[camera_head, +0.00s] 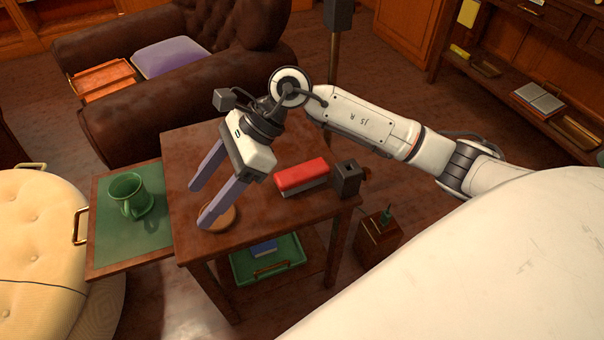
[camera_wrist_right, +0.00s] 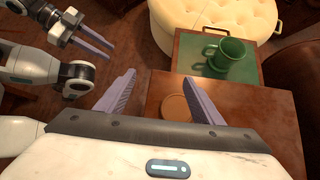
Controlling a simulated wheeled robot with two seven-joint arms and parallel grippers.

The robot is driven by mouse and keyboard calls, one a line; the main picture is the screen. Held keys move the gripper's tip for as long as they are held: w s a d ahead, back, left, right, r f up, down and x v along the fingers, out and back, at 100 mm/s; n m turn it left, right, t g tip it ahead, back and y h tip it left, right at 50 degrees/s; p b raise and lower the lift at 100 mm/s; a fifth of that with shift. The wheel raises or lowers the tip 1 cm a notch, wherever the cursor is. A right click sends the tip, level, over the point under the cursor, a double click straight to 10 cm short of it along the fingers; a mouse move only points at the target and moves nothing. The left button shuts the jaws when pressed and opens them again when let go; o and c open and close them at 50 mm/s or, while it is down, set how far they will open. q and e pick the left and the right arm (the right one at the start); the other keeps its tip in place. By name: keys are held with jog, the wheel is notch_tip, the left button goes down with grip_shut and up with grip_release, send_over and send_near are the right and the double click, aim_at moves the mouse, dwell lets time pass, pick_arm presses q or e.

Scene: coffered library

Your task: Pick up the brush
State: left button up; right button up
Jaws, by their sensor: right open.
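A block with a red top and a pale lower part (camera_head: 302,174) lies on the wooden side table (camera_head: 190,150). It may be the brush, but I cannot tell for sure. My right gripper (camera_head: 202,205) is open and empty above the table, left of that block and apart from it. Its two purple fingers also show in the right wrist view (camera_wrist_right: 144,76), with nothing between them. The red block is not visible there. My left gripper (camera_wrist_right: 112,50) shows at the upper left of the right wrist view, with its fingers apart and empty.
A round wooden coaster (camera_head: 224,219) lies on the table near my right fingertips. A small dark box (camera_head: 347,180) stands beside the red block. A green mug (camera_head: 130,195) stands on a green pull-out leaf (camera_head: 105,240). A green tray (camera_head: 285,247) is below the tabletop.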

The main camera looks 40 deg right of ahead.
jog(key=w+d+f+h, duration=0.2)
jog(key=d+h, duration=0.4)
jog(key=d, duration=0.8)
jog(key=r+g+h, duration=0.1)
jog(key=h, duration=0.2)
send_over(302, 171)
jog(key=shift+w+r+n, duration=0.1)
jog(key=shift+r+n, duration=0.05)
jog(key=shift+n, duration=0.15)
notch_tip(302, 171, down, 4)
jog(key=shift+d+f+b, duration=0.15)
jog(key=shift+f+b, duration=0.1)
jog(key=shift+b, duration=0.2)
jog(key=shift+f+b, duration=0.6)
jog(key=shift+f, duration=2.2)
jog(key=c, duration=1.2)
notch_tip(302, 171, up, 10)
jog(key=shift+r+p, duration=0.1)
jog(key=shift+p, duration=0.9)
